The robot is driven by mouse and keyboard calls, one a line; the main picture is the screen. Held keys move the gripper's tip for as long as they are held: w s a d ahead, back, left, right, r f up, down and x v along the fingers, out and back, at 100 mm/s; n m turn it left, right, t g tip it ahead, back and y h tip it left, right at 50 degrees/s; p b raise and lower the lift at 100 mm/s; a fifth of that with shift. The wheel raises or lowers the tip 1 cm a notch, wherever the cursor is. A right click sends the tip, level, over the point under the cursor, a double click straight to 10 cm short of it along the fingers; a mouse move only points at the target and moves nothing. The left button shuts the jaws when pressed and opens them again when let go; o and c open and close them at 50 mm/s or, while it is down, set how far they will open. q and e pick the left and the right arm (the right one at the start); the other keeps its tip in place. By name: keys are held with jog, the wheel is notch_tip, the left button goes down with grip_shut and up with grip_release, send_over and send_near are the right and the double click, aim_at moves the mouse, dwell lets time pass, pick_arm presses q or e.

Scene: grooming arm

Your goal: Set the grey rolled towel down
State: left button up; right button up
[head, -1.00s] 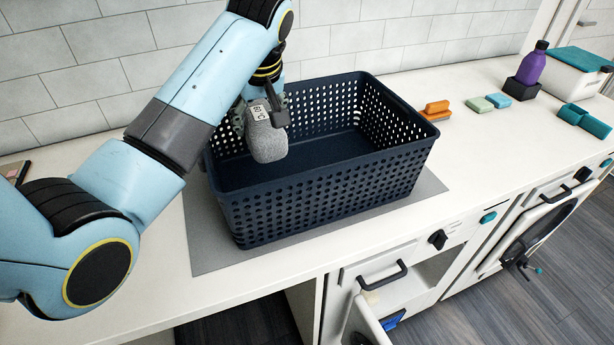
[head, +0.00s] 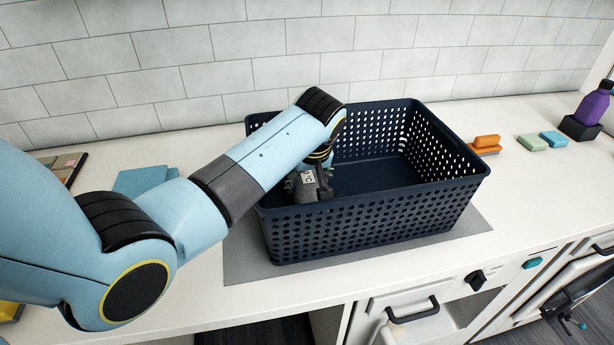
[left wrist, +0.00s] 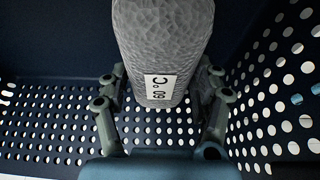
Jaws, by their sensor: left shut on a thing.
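The grey rolled towel (left wrist: 162,40) has a white label reading 60 °C and fills the space between the fingers of my left gripper (left wrist: 160,110) in the left wrist view. In the head view my left gripper (head: 310,185) is shut on the towel, inside the left part of the dark blue perforated basket (head: 375,222). Only a small part of the towel shows there, behind the gripper and basket rim. I cannot tell whether the towel touches the basket floor. My right gripper is not in view.
The basket stands on a grey mat (head: 245,262) on the white counter (head: 200,290). Orange blocks (head: 485,145), green and blue blocks (head: 553,138) and a purple bottle (head: 594,103) stand to the right. The basket's middle and right are empty.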

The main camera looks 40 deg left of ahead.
pick_arm(q)
jog(key=shift+f, duration=0.15)
jog(key=o, duration=1)
jog(key=shift+o, duration=1.6)
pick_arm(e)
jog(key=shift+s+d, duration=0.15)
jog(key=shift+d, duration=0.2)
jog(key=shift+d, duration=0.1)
pick_arm(q)
jog(key=v, duration=1.2)
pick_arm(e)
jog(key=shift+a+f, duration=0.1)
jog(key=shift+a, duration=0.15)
